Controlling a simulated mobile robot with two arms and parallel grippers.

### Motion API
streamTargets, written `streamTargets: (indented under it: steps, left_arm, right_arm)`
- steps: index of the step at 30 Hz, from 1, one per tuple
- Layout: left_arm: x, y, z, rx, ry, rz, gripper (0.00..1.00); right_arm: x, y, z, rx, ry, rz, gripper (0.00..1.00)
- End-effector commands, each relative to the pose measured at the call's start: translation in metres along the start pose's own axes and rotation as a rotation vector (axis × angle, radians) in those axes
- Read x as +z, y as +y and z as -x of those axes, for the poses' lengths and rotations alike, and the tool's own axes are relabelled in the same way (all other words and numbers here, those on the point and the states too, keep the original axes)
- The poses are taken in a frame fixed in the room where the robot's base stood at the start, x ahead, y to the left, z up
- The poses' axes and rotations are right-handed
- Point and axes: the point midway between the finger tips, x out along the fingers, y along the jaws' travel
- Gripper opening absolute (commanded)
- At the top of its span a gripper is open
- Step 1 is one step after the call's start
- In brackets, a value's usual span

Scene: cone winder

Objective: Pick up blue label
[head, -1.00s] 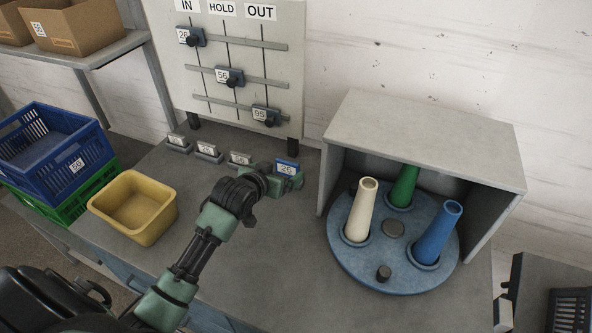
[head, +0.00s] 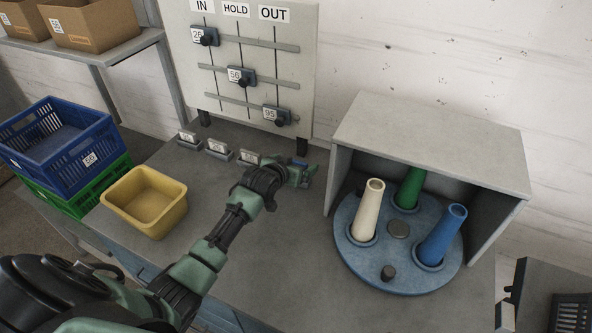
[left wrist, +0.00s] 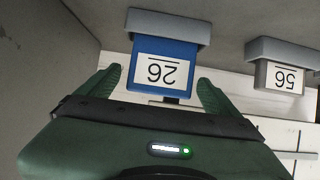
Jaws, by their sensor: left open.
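The blue label (left wrist: 180,52), marked 26, sits in a grey holder (left wrist: 168,24) and looks upside down in the left wrist view. In the head view the blue label (head: 299,162) is at the right end of the row of label holders, partly hidden by my left gripper (head: 301,176). My left gripper is open. In the left wrist view its two green fingers are on either side of the label's lower part, with a visible gap on each side. My right gripper is not in view.
Grey labels (head: 218,147) stand left of the blue one; one marked 56 (left wrist: 280,76) is close by. A board (head: 262,65) rises behind. A yellow bin (head: 146,222) is left, and a blue turntable (head: 350,262) with cones stands right under a grey hood.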

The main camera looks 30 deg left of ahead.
Motion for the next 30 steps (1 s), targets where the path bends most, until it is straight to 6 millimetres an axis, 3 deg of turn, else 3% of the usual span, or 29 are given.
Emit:
streamTargets:
  steps: [4,11,23,30]
  left_arm:
    - [0.0,0.0,0.0,0.0,0.0,0.0,0.94]
    - [0.0,0.0,0.0,0.0,0.0,0.0,0.3]
    - [-0.006,0.0,0.003,0.0,0.001,-0.001,0.28]
    - [-0.039,0.0,0.02,0.001,0.007,-0.001,0.28]
  right_arm:
    - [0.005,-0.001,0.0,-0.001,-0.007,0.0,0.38]
    - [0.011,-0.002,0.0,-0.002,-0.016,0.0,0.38]
    - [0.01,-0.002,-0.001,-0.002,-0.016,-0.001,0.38]
    - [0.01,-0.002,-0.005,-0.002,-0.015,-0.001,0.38]
